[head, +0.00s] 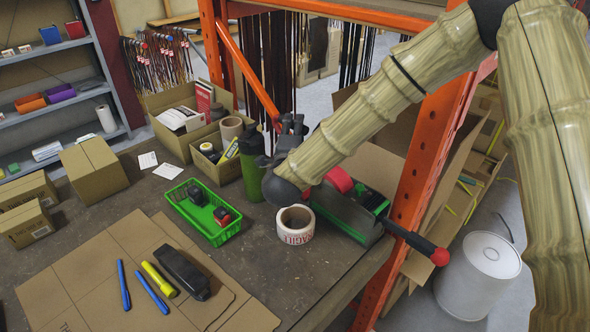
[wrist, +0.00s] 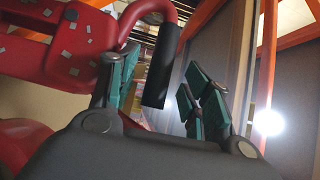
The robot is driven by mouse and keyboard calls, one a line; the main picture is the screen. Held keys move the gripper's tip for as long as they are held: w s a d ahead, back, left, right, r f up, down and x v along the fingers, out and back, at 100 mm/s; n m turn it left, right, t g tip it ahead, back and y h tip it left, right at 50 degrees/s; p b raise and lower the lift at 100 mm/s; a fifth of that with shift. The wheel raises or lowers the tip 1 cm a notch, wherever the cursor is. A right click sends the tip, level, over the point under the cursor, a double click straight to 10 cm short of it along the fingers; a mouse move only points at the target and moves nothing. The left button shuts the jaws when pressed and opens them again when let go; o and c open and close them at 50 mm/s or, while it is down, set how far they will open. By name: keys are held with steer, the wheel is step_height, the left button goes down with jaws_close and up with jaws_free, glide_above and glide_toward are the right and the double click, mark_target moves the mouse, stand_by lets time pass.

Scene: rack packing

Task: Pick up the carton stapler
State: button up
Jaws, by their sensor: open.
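In the wrist view a red tool (wrist: 72,60) with small grey patches, which looks like the carton stapler, fills the left side. A curved red bar on it carries a black grip (wrist: 161,65). My gripper (wrist: 160,95) is open, with its green-padded fingers apart. The black grip shows between them; I cannot tell whether either finger touches it. In the head view my gripper (head: 288,135) is dark and partly hidden by my own arm, above the back of the bench. A red part (head: 338,179) shows beside my forearm; I cannot tell whether it belongs to the same tool.
A tape roll (head: 295,225), a dark green bottle (head: 251,165) and a green basket (head: 222,238) stand near my wrist. A grey-green tool (head: 345,213) with a long handle lies right. Open cartons (head: 165,135) stand behind. Orange rack posts (head: 432,140) flank the bench.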

steer(key=shift+w, duration=0.35)
jaws_close()
steer(key=shift+r, duration=0.15)
